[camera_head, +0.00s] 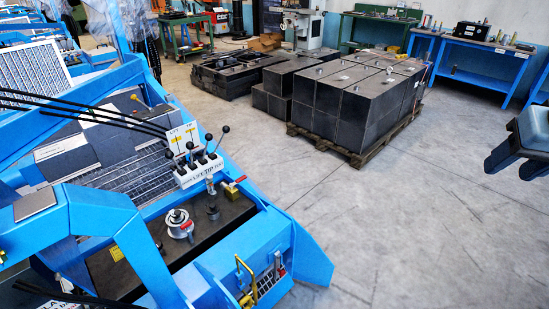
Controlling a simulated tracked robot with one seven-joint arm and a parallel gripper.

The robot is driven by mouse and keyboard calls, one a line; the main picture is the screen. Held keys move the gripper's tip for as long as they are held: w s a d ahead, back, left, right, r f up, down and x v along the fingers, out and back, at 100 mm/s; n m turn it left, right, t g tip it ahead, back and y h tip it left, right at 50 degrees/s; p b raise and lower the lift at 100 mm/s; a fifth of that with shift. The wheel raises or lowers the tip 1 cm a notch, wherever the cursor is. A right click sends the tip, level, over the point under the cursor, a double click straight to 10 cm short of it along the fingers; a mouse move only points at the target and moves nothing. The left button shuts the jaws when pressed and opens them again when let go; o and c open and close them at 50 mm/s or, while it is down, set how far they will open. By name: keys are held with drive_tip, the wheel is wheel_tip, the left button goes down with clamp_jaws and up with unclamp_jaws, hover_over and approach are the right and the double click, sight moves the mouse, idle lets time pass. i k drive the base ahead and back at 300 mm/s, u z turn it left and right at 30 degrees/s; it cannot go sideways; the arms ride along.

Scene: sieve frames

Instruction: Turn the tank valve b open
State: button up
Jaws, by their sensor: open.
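A valve with a red lever handle (235,186) sits on the dark tank top, beside the lever block. A yellow lever handle (243,268) and a red handle (281,272) stand lower, at the front of the blue frame. I see no label telling which one is tank valve b. The red lever by the block lies roughly level; whether any valve is open or shut, I cannot tell. My gripper (514,163) is at the right edge, in the air over the floor. Its two dark fingers are apart with nothing between them, well to the right of all these handles.
The blue machine (312,258) fills the left, with a white lever block (199,168), black hoses, a round filler cap (179,222) and a blue beam in front. Dark blocks on a pallet (358,158) stand behind. Blue workbenches (482,62) are at back right. Floor between is clear.

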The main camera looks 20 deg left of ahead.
sight(231, 185)
drive_tip(key=u, duration=0.2)
drive_tip(key=i, duration=1.1)
drive_tip(key=u, duration=0.55)
drive_tip(key=k, duration=0.7)
drive_tip(key=u, duration=0.25)
drive_tip(key=i, duration=0.75)
drive_tip(key=z, duration=0.15)
